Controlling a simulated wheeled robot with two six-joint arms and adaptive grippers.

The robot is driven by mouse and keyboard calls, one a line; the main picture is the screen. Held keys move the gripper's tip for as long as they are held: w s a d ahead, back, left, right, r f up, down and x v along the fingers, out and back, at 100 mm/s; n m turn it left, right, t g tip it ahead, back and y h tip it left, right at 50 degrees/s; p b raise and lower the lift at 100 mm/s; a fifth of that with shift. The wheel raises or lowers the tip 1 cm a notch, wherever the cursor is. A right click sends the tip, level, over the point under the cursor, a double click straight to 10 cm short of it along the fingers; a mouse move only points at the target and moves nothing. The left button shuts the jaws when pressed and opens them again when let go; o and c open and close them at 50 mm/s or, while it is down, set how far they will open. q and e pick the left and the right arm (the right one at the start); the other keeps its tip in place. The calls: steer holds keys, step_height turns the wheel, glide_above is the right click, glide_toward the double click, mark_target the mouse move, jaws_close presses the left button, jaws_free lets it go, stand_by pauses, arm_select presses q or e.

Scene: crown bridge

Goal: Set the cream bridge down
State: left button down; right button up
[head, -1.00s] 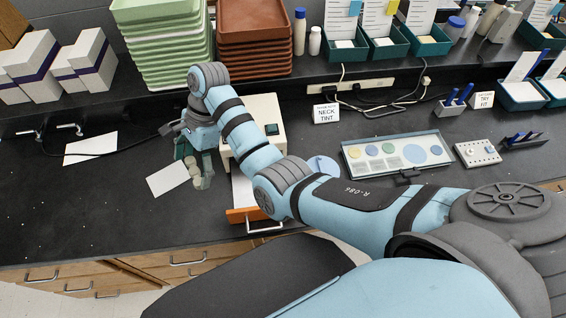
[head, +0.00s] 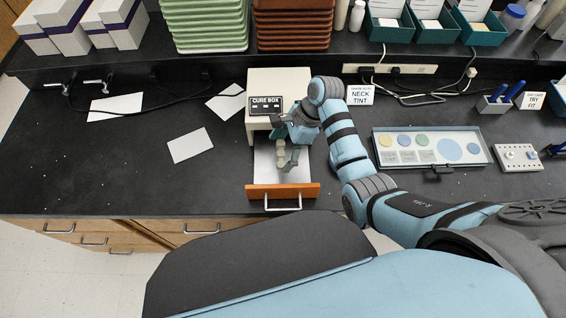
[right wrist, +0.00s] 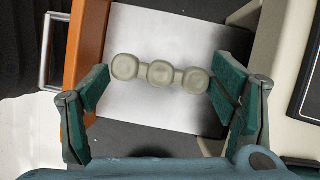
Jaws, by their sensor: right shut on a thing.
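The cream bridge (right wrist: 161,74) is a row of three joined rounded units, and it shows small in the head view (head: 281,155). My right gripper (right wrist: 160,92) is shut on it, with green-padded fingers at the two ends of the row; a narrow gap seems to show at the left finger. In the head view my right gripper (head: 284,148) is over the open drawer of the cure box (head: 290,83). The pale drawer floor (right wrist: 150,108) lies beneath the bridge; whether they touch I cannot tell. My left gripper is out of view.
The drawer's orange front (head: 283,191) faces the counter's front edge. White sheets (head: 190,145) lie on the counter to the left. A shade tray (head: 431,148) and a white peg block (head: 518,157) stand to the right. Green trays (head: 205,25) are stacked behind.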

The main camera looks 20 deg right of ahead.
mark_target(284, 160)
steer(key=f, duration=0.2)
steer(key=f+b, duration=0.1)
steer(key=f, duration=0.1)
steer(key=shift+s+f, duration=0.2)
steer(key=shift+f, duration=0.2)
steer(key=shift+w, duration=0.1)
steer(key=o, duration=0.8)
steer(key=shift+c, duration=0.2)
steer(key=p+v, duration=0.3)
steer(key=v, duration=0.9)
